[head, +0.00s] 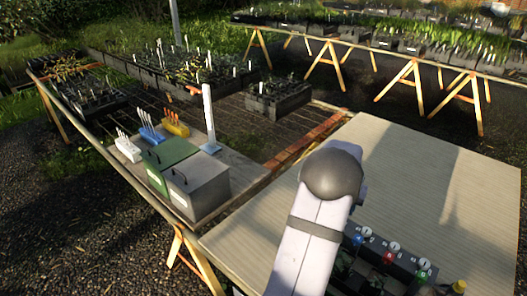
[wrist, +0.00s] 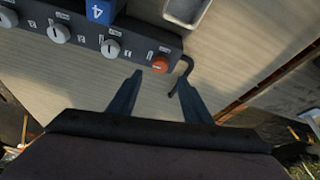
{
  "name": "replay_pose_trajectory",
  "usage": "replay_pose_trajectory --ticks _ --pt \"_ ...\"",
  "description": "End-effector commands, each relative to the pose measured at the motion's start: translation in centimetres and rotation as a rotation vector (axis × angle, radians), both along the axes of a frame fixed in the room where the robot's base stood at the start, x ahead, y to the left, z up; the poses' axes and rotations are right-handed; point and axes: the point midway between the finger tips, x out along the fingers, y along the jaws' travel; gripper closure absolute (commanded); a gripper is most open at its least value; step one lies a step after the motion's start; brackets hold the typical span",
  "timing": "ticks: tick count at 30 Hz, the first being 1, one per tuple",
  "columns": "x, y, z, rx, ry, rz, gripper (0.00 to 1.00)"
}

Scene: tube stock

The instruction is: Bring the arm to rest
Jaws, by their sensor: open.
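My gripper (wrist: 160,84) shows in the wrist view with its two dark fingers apart and nothing between them. Beyond the fingertips is the pale wooden bench top, with a dark rack edge just above them. In the head view my arm rises from the bottom middle over the bench (head: 455,190); the gripper itself is hidden there. The dark rack (head: 375,270) stands right of my arm in the head view, with blue, red and green numbered tags. It also shows in the wrist view (wrist: 85,30) with pale round knobs, a blue tag and an orange-red knob (wrist: 160,65).
A black hook-shaped piece (wrist: 181,76) lies close to the right fingertip. A light tray (wrist: 187,10) is at the top. In the head view a grey bin (head: 198,186) and a green bin (head: 160,158) stand left. The right bench top is largely clear.

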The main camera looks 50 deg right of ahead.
Motion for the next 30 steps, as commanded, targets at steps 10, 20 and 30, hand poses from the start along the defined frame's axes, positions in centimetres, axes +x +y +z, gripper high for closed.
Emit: replay_pose_trajectory --ticks 10,20,30 --pt "7.4 6.7 1.0 0.043 0.017 0.178 0.55" --pt "16.7 26.4 2.5 0.146 0.094 0.613 0.55" --pt "13.3 46.8 2.5 0.234 0.234 1.097 0.55"
